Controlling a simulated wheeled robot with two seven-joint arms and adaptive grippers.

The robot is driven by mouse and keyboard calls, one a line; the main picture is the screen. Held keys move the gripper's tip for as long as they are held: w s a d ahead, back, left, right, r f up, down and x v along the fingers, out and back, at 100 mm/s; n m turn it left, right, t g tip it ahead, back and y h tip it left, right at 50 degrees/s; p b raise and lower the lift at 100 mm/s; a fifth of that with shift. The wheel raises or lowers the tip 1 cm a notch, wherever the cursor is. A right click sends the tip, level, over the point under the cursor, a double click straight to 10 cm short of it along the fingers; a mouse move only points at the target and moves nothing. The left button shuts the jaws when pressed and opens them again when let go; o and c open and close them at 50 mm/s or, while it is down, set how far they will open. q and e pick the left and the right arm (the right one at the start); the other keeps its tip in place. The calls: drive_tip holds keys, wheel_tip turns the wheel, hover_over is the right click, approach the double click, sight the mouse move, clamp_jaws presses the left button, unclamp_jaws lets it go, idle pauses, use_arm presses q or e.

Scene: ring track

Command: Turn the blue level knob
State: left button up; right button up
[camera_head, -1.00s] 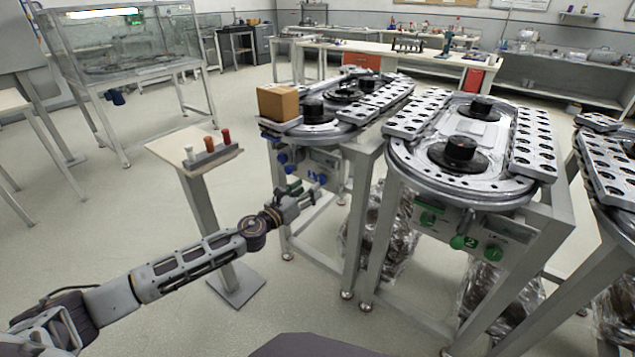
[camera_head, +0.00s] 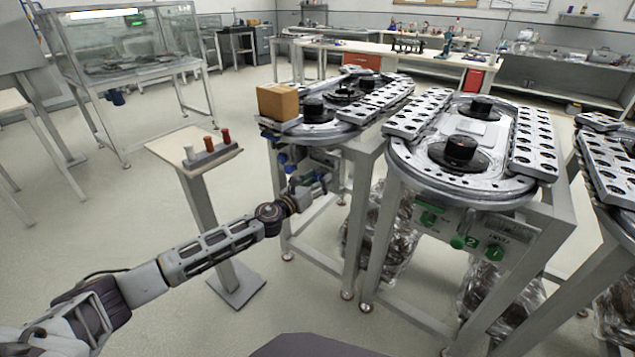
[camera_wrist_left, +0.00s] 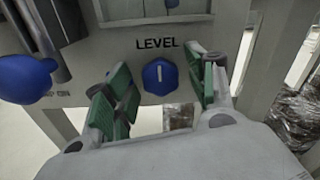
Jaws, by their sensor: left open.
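The blue level knob (camera_wrist_left: 160,76) sits on a grey panel under the word LEVEL in the left wrist view. Its white mark points about straight up. My left gripper (camera_wrist_left: 163,84) is open, with one green-padded finger on each side of the knob. I see gaps between the fingers and the knob; whether it is at the knob's depth is hard to tell. In the head view the left gripper (camera_head: 318,188) is at the front panel of the left ring track (camera_head: 325,130), mostly hiding the knob there. My right gripper is not in view.
Another blue knob (camera_wrist_left: 25,78) is left of the level knob. A cardboard box (camera_head: 278,103) sits on the left track's edge. A small stand (camera_head: 160,150) with several vials is close to my left arm. A second track (camera_head: 465,195) with green knobs stands right.

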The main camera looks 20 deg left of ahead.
use_arm(q)
drive_tip(key=shift+c, duration=0.5)
drive_tip(key=c, duration=0.9)
drive_tip(key=shift+n, duration=0.4)
